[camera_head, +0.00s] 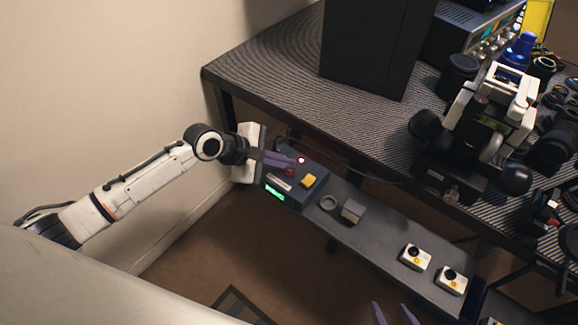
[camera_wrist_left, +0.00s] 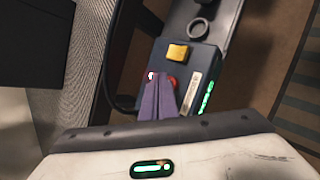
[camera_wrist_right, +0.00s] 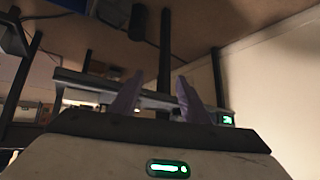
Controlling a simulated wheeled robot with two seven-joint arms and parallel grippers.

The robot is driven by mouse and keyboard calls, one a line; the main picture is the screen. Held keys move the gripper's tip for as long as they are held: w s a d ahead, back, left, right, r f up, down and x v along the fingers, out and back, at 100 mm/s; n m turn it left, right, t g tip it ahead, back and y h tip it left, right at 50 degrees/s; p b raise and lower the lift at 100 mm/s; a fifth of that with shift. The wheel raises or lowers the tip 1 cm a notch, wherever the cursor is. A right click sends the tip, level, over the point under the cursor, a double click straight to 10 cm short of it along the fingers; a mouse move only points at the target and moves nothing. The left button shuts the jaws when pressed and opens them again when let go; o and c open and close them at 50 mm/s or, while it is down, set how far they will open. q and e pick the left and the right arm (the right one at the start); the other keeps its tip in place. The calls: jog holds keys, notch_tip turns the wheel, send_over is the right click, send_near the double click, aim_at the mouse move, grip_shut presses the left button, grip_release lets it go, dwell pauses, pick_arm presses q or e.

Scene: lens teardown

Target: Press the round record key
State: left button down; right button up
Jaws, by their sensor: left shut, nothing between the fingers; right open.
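A dark blue-grey box (camera_head: 310,172) sits at the left end of the narrow shelf. On it are a red round key (camera_wrist_left: 172,81), a square yellow key (camera_head: 308,181), a pale label strip (camera_wrist_left: 190,92), a green lit display (camera_head: 274,193) and a glowing light (camera_head: 301,160). My left gripper (camera_head: 296,162) is shut and empty, its purple fingertips over the box at the red key, partly covering it. I cannot tell whether they touch it. My right gripper (camera_head: 393,312) is open and empty at the bottom of the head view, away from the box.
A grey ring (camera_head: 328,203), a grey block (camera_head: 353,211) and two white boxes with dark knobs (camera_head: 415,257) (camera_head: 451,280) stand along the shelf (camera_head: 375,237). A tall black panel (camera_head: 375,45) and many lens parts stand on the ridged table (camera_head: 275,70) behind.

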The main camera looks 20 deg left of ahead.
aim_at(285, 173)
pick_arm(q)
jog(key=shift+r+p, duration=0.5)
pick_arm(e)
jog(key=shift+r, duration=0.7)
pick_arm(q)
jog(key=shift+r+p, duration=0.75)
jog(key=shift+p, duration=0.15)
notch_tip(285, 173, up, 3)
jog(key=p, duration=0.3)
jog(key=shift+p, duration=0.35)
jog(key=shift+r+p, duration=0.7)
jog(key=shift+p, duration=0.1)
pick_arm(e)
jog(key=r, duration=0.1)
jog(key=d+r, duration=0.1)
jog(key=r, duration=0.1)
jog(key=s+r, duration=0.1)
jog(key=r, duration=0.1)
jog(key=shift+d, duration=0.2)
